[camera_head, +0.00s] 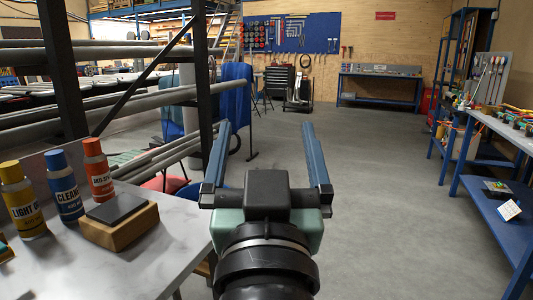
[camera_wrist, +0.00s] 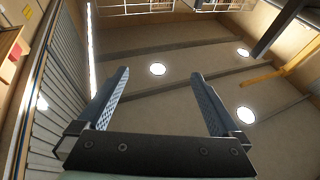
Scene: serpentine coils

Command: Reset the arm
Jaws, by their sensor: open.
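My gripper (camera_head: 264,155) is raised in the middle of the head view, pointing away from me over open floor. Its two blue fingers stand wide apart with nothing between them. In the wrist view my gripper (camera_wrist: 165,85) also shows open and empty. Behind its fingers there is the ceiling with round lamps (camera_wrist: 157,69) and beams. My arm runs down to the bottom edge of the head view. No finger appears to touch anything.
At left, a pale table (camera_head: 165,245) holds a yellow-capped bottle (camera_head: 22,200), a blue bottle (camera_head: 64,187), a red bottle (camera_head: 98,168) and a wooden block (camera_head: 118,222). Racked pipes (camera_head: 150,102) stand behind. A blue workbench (camera_head: 500,195) is at right. The middle floor (camera_head: 370,190) is clear.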

